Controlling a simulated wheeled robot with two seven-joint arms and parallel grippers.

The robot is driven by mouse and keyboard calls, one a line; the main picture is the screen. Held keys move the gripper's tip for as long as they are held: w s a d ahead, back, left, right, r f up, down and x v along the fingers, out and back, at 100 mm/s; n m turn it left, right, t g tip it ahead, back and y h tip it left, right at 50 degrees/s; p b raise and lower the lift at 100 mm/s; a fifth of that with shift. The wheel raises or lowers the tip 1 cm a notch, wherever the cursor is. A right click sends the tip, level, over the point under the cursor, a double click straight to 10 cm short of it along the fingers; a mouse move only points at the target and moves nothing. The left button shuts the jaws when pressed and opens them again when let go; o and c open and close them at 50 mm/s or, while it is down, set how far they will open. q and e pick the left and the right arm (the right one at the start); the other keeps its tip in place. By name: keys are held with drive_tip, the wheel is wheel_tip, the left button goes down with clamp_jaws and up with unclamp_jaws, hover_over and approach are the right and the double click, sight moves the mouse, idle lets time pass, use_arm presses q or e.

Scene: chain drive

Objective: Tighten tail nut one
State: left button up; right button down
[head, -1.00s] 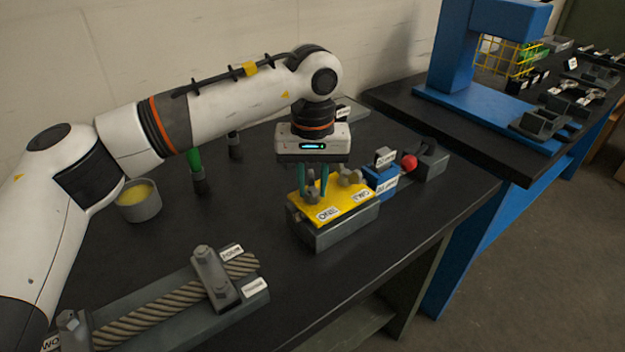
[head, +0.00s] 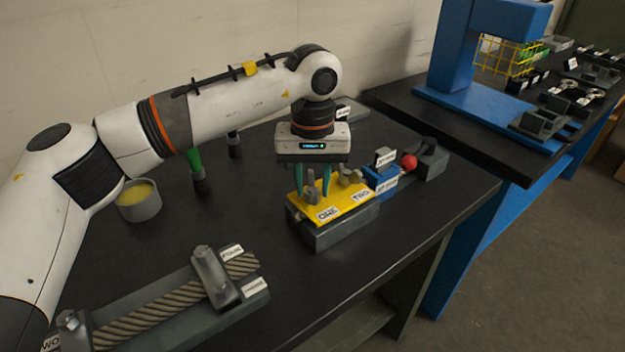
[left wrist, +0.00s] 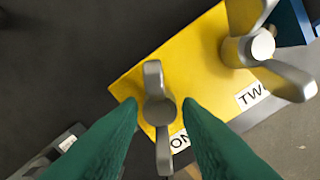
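Tail nut one, a grey wing nut (left wrist: 158,112), sits on the yellow plate (left wrist: 190,60) beside the partly hidden label ONE. In the head view the nut (head: 311,190) shows below my left gripper (head: 313,185). The left gripper points straight down over it, its two green fingers apart. In the left wrist view the fingertips (left wrist: 160,108) lie on either side of the nut's hub with gaps, and its wings run between them. The second wing nut (left wrist: 262,45) stands by the label TWO. My right gripper is not in view.
The yellow plate sits on a grey block (head: 340,228) near the table's front edge. A blue block (head: 382,182) and a red ball (head: 409,161) are to its right. A rope fixture (head: 160,305) lies front left, a yellow-filled cup (head: 139,203) behind it.

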sight(312, 178)
use_arm(q)
wheel_tip(312, 178, up, 12)
idle(0.7)
drive_tip(key=f+m+p, duration=0.4)
drive_tip(key=m+p, duration=0.1)
drive_tip(key=m, duration=0.6)
drive_tip(key=f+m+p, duration=0.4)
drive_tip(key=m+p, duration=0.1)
drive_tip(key=m, duration=0.7)
drive_tip(key=f+m+p, duration=0.4)
drive_tip(key=m+p, duration=0.1)
drive_tip(key=m, duration=0.6)
drive_tip(key=shift+w+m, duration=0.25)
drive_tip(key=shift+m, duration=0.15)
